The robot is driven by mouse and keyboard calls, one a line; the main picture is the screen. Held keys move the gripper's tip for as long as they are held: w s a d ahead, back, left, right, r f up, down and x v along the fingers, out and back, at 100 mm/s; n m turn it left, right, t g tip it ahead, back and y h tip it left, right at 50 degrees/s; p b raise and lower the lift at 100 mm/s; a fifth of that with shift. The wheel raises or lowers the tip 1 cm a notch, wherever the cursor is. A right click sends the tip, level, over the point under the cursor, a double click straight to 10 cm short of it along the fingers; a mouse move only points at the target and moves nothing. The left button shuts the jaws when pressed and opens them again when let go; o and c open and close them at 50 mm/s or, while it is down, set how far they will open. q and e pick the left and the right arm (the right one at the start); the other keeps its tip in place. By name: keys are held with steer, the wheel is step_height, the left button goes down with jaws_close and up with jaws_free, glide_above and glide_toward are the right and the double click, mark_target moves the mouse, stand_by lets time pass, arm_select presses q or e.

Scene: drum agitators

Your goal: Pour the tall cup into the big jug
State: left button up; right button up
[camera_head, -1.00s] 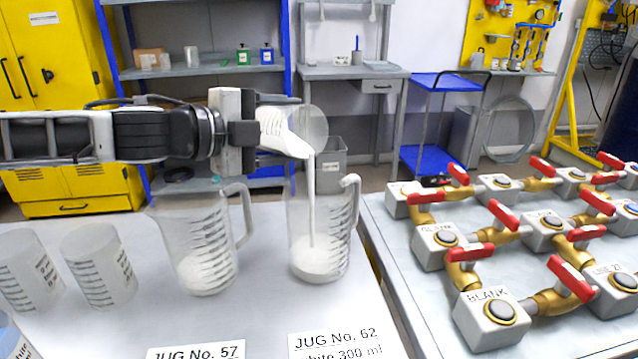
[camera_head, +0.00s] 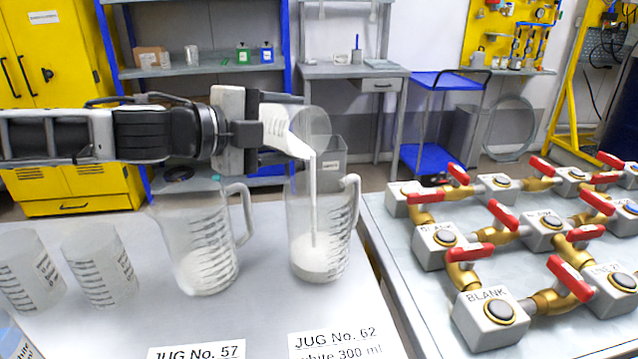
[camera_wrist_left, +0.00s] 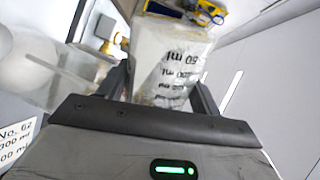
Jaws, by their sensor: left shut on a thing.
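My left gripper (camera_head: 268,122) is shut on a clear cup (camera_head: 303,128) with white liquid and tilts it steeply to the right. The cup also shows between the fingers in the left wrist view (camera_wrist_left: 172,65). A thin white stream (camera_head: 313,195) runs from its lip into a clear graduated jug (camera_head: 322,225) behind the label "JUG No. 62" (camera_head: 337,337). White liquid (camera_head: 318,262) lies in the bottom of that jug. A second jug (camera_head: 196,245), behind the label "JUG No. 57", holds some white liquid too. My right gripper is not in view.
Two clear graduated beakers (camera_head: 100,265) (camera_head: 30,270) stand at the left of the grey table. Close on the right is another bench with a rig of brass valves and red handles (camera_head: 500,215). A shelf and blue trolley (camera_head: 440,110) stand behind.

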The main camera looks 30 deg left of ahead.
arm_select(q)
steer(key=shift+d+r+m+y, duration=0.2)
steer(key=shift+r+m+y, duration=0.15)
steer(key=shift+m, duration=0.15)
stand_by(0.8)
steer(key=shift+s+d+f, duration=0.1)
steer(key=shift+f, duration=0.05)
